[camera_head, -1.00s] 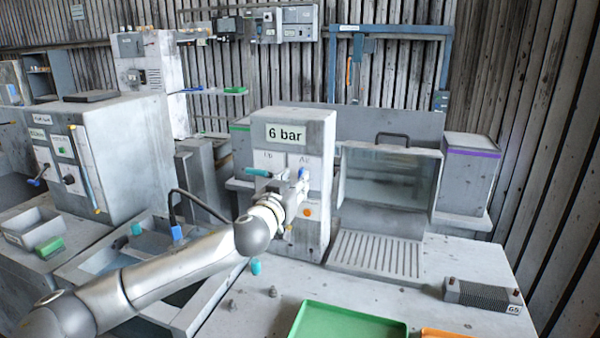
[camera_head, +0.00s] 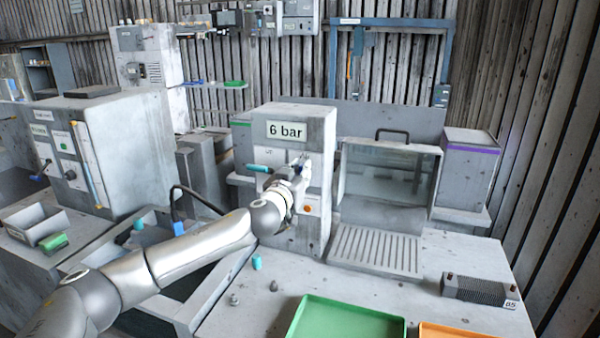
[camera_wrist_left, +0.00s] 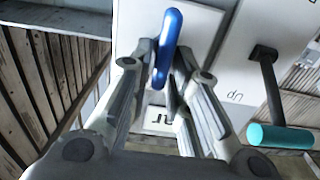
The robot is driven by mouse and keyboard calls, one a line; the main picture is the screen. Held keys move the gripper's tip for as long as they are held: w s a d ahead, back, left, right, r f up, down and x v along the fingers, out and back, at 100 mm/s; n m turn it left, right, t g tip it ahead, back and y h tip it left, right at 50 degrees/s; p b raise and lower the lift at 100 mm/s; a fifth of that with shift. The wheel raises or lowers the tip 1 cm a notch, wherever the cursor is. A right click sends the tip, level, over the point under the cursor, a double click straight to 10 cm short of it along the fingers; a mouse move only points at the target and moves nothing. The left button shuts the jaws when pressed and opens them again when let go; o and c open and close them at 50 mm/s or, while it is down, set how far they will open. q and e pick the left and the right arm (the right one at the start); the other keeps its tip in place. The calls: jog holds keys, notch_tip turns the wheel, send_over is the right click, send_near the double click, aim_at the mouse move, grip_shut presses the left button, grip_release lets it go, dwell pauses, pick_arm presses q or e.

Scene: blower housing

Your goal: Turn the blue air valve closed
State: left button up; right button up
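The blue air valve handle (camera_wrist_left: 166,48) sits on a pale plate on the front of the grey 6 bar housing (camera_head: 284,205). In the left wrist view it lies between my left fingertips (camera_wrist_left: 165,62), which are drawn in close on both sides of it, and it looks slightly tilted. In the head view my left gripper (camera_head: 300,172) is at the front of the housing and hides most of the valve. The label below the handle is partly covered by the fingers. My right gripper is not in view.
A teal lever (camera_head: 258,169) juts out beside the valve and also shows in the left wrist view (camera_wrist_left: 280,136). An orange button (camera_head: 308,208) is below. A green tray (camera_head: 345,322), an orange tray (camera_head: 455,331) and a ribbed block (camera_head: 480,290) are on the table.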

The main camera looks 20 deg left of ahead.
pick_arm(q)
grip_shut()
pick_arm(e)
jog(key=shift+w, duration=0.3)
pick_arm(q)
jog(key=shift+d+f+m, duration=0.1)
jog(key=shift+m, duration=0.2)
jog(key=m+p, duration=0.1)
jog(key=m, duration=0.3)
jog(key=d+m+p, duration=0.1)
jog(key=m, duration=0.3)
jog(key=f+m+p, duration=0.1)
jog(key=m+p, duration=0.1)
jog(key=m, duration=0.2)
jog(key=shift+d+m, duration=0.35)
jog(key=shift+m, duration=0.05)
jog(key=shift+d+f+m+p, duration=0.15)
jog(key=shift+m+p, duration=0.1)
jog(key=shift+m, duration=0.5)
jog(key=shift+a+f+m+p, duration=0.15)
jog(key=shift+m+p, duration=0.1)
jog(key=shift+m, duration=0.45)
jog(key=shift+d+f+m+p, duration=0.15)
jog(key=shift+m+p, duration=0.1)
jog(key=shift+m, duration=0.5)
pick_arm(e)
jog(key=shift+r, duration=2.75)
pick_arm(q)
jog(key=shift+f, duration=0.1)
